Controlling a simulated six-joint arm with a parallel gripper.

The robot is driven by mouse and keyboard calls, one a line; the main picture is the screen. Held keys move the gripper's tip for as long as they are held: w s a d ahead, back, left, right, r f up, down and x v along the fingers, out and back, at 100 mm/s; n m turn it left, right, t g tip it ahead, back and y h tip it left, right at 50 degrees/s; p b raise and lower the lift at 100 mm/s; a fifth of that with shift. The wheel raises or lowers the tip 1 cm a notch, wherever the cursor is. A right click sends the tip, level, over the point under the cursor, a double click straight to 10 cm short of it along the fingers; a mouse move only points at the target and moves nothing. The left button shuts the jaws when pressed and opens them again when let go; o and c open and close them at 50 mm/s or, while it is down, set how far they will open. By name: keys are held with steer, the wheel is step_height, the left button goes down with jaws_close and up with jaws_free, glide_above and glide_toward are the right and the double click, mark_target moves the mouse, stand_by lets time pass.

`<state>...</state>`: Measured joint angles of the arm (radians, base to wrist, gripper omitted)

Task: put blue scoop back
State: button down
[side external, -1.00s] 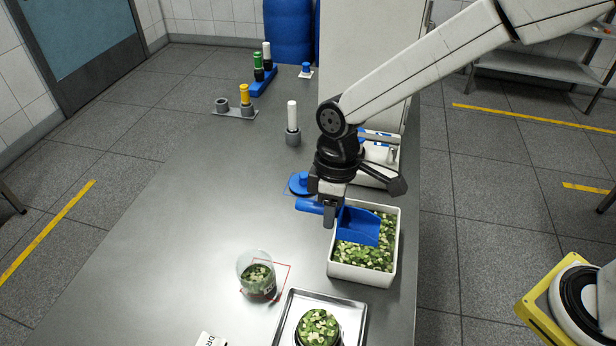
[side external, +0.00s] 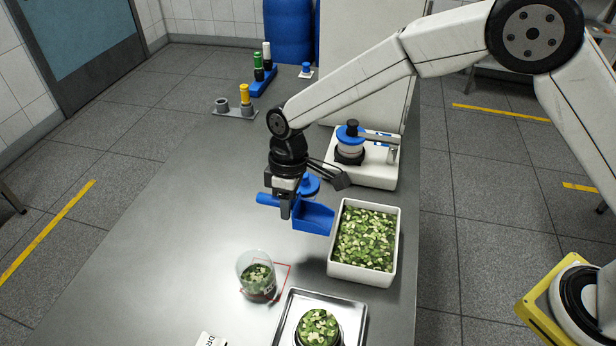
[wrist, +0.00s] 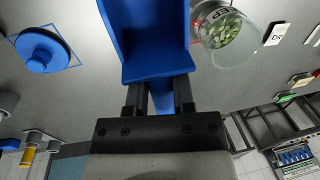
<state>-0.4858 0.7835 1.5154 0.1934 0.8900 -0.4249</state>
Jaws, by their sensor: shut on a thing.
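The blue scoop (side external: 314,217) is in my gripper (side external: 286,210), which is shut on its handle. The scoop hangs above the grey table, left of the white bin (side external: 335,262) and clear of its wall. In the wrist view the scoop (wrist: 148,40) points away from my gripper (wrist: 150,98), its pan looking empty in the part that shows. A blue round lid with a knob (wrist: 42,52) lies on the table inside a blue outline; in the side view this lid (side external: 310,186) is partly hidden behind my gripper.
The white bin holds green and pale pieces. A clear beaker (side external: 257,276) with pieces stands by a red outline. A metal tray (side external: 285,322) holds a filled dish (side external: 318,327). A white device (side external: 378,172) stands behind the bin.

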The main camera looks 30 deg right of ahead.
steer(key=shift+w+a+f, duration=0.3)
steer(key=shift+w+f, duration=0.35)
steer(key=shift+f, duration=0.2)
steer(key=shift+w+a+f, duration=0.3)
steer(key=shift+w+f, duration=0.35)
steer(key=shift+f, duration=0.25)
steer(key=shift+w+a+f, duration=0.3)
steer(key=shift+w+f, duration=0.35)
steer(key=shift+f, duration=0.2)
steer(key=shift+f, duration=0.1)
steer(key=shift+w+a+f, duration=0.1)
steer(key=shift+w+f, duration=0.1)
steer(key=shift+f, duration=1.55)
steer(key=shift+f, duration=0.15)
steer(key=shift+c, duration=2.3)
jaws_free()
steer(key=shift+r, duration=0.2)
step_height(320, 180, up, 12)
steer(key=w+d, duration=0.1)
steer(key=shift+w+d, duration=0.15)
steer(key=shift+d, duration=0.05)
